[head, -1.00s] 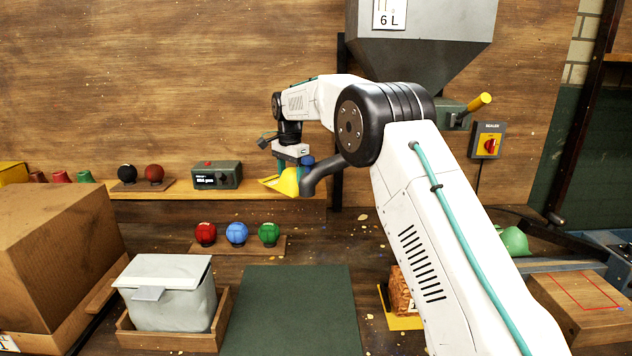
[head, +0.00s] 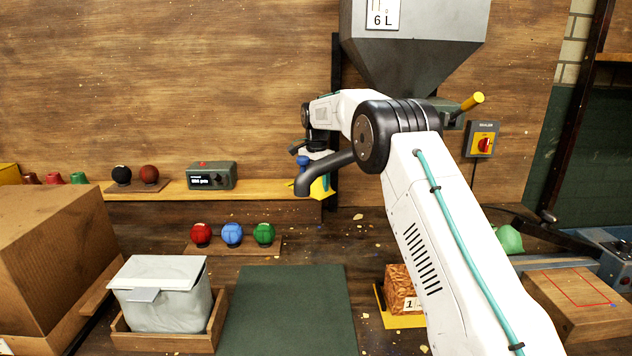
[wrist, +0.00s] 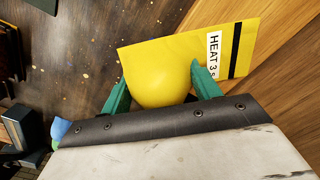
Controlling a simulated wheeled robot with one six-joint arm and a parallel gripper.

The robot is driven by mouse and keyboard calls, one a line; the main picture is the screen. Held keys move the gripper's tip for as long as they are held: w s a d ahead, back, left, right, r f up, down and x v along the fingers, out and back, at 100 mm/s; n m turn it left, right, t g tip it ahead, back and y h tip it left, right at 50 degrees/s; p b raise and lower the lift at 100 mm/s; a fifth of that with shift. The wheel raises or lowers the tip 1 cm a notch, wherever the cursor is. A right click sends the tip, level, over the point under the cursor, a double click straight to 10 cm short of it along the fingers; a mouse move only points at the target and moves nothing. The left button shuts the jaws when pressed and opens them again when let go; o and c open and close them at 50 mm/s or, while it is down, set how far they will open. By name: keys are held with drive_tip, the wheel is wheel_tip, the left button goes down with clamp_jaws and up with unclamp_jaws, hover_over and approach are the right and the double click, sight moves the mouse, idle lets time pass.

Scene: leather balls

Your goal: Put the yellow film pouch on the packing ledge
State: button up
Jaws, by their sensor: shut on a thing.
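The yellow film pouch (wrist: 160,70) is between the two green fingers of my gripper (wrist: 161,88) in the wrist view. It is bulged in the middle, with a flat end bearing a "HEAT 3 s" label and a black stripe. In the wrist view the pouch's labelled end overlaps light wood (wrist: 288,105). I cannot tell whether they touch.
A scale-like box (head: 211,176) and two balls stand on the ledge. Red, blue and green balls (head: 232,234) sit on a lower stand. A hopper (head: 415,45) hangs above.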

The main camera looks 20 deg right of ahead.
drive_tip(key=o, duration=1.2)
drive_tip(key=shift+f, duration=0.1)
drive_tip(key=shift+c, duration=0.2)
wheel_tip(320, 180, up, 11)
drive_tip(key=shift+r, duration=0.65)
